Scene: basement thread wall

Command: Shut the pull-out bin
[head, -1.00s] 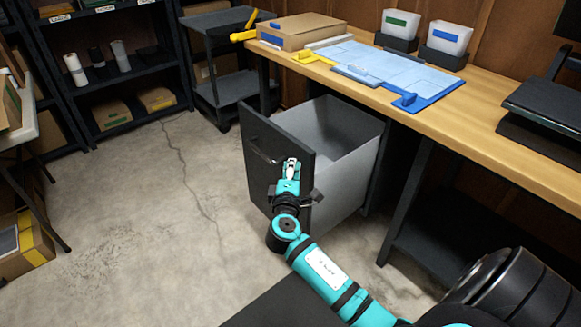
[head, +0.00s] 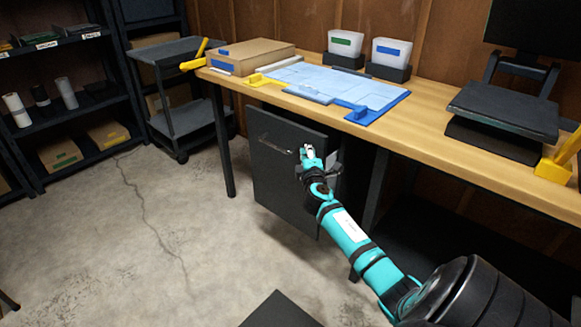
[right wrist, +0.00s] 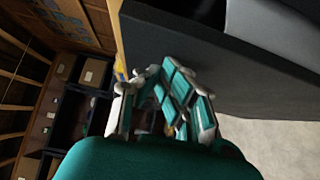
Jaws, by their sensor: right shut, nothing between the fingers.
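The pull-out bin's dark front panel (head: 283,180) stands under the wooden workbench, close to the bench's front edge. Its bar handle (head: 274,146) is on the upper part of the panel. In the right wrist view the dark panel (right wrist: 240,85) fills the upper right, with a pale grey bin wall (right wrist: 275,28) behind it. I cannot tell how far the bin still stands out. My right gripper (head: 308,152) is shut and empty at the panel's upper right part; contact is unclear. It also shows in the right wrist view (right wrist: 165,78). My left gripper is out of view.
The workbench (head: 430,135) holds a blue mat (head: 320,82), a cardboard box (head: 250,55), two small bins and a dark monitor stand. A dark cart (head: 185,110) and shelves stand at the left.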

